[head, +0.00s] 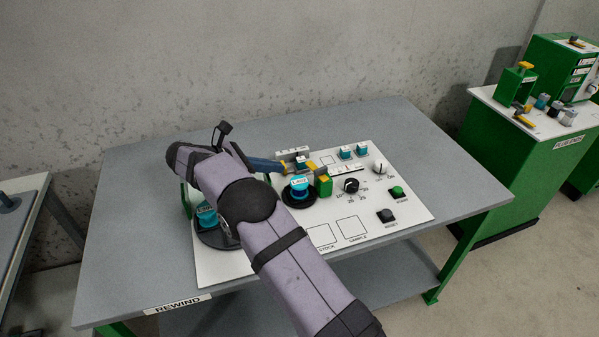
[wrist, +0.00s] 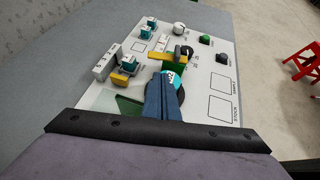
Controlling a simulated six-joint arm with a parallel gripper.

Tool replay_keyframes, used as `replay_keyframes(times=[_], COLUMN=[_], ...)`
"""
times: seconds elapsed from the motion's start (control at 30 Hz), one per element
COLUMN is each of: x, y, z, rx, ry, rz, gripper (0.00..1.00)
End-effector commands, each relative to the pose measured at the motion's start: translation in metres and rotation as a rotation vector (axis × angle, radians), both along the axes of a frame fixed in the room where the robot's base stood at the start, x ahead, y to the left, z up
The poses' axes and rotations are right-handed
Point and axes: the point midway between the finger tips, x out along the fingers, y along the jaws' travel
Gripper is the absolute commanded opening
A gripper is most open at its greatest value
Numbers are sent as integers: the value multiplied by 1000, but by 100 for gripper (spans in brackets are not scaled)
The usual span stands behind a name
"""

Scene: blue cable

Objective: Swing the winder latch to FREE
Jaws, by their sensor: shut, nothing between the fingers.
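My gripper (head: 284,167) reaches over the panel from the left in the head view, its blue fingers together and empty. In the wrist view the fingers (wrist: 163,84) overlap a teal-topped spool (wrist: 173,77) on a black disc; I cannot tell whether they touch it. The same spool (head: 299,184) shows in the head view. A green block (head: 325,187) with a yellow bar (wrist: 160,55) stands beside it. A yellow lever (wrist: 119,81) sits by a small teal block (wrist: 128,66). No FREE marking is readable, so I cannot tell which part is the winder latch.
A second teal spool (head: 207,214) is partly hidden by my arm. A black knob (head: 351,186), green button (head: 397,191) and black button (head: 386,215) are on the panel's right. The grey table (head: 130,240) is bare around the white panel (head: 270,270).

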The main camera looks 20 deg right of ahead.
Motion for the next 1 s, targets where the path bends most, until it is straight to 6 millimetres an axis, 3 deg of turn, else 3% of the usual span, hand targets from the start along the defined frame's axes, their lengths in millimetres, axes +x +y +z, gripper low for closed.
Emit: replay_keyframes(times=[0.37, 1.0], x=[4, 20], y=[-8, -77], z=[-4, -45], rx=[-12, -10], ry=[4, 2], rz=[6, 6], gripper=[0, 0])
